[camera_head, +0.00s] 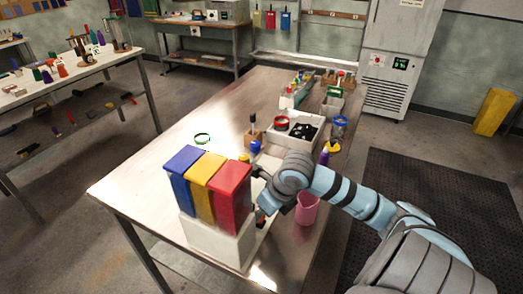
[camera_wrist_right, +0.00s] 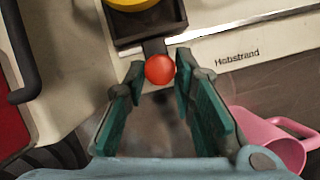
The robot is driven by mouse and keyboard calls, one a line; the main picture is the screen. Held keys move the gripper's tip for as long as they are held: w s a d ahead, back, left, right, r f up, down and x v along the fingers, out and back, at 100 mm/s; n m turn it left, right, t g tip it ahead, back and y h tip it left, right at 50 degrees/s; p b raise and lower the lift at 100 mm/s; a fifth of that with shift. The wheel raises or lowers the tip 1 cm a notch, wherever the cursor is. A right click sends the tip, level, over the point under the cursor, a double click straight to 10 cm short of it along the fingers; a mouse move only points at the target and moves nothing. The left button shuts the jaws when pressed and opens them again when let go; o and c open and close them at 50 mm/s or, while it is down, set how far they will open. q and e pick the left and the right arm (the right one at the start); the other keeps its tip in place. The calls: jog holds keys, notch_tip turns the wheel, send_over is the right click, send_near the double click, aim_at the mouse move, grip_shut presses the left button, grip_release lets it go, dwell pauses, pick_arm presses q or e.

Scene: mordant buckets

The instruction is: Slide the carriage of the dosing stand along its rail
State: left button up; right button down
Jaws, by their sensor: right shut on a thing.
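The dosing stand has a white base (camera_head: 216,245) under blue (camera_head: 183,168), yellow (camera_head: 201,180) and red (camera_head: 232,198) upright bins, near the table's front end. In the right wrist view, the dark carriage (camera_wrist_right: 126,33) carries a yellow round part (camera_wrist_right: 133,3) and a short arm ending in a red ball knob (camera_wrist_right: 158,70). My right gripper (camera_wrist_right: 159,74) is shut on this knob, one fingertip on each side. In the head view, my right gripper (camera_head: 262,212) is beside the red bin, its fingertips mostly hidden. The rail is hard to make out. My left gripper is out of view.
A pink mug (camera_head: 306,209) stands right of my right gripper; it also shows in the right wrist view (camera_wrist_right: 268,135). A white tray (camera_head: 293,132), small bottles and a blue cup (camera_head: 339,126) stand farther back. The table's left side is mostly clear.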

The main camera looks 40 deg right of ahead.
jog(key=c, duration=1.4)
grip_release()
jog(key=shift+s+a, duration=0.1)
jog(key=shift+a, duration=0.05)
jog(key=shift+o, duration=0.3)
jog(key=shift+s, duration=0.1)
jog(key=shift+r, duration=0.2)
notch_tip(320, 180, up, 10)
jog(key=shift+f, duration=0.15)
jog(key=shift+a, duration=0.1)
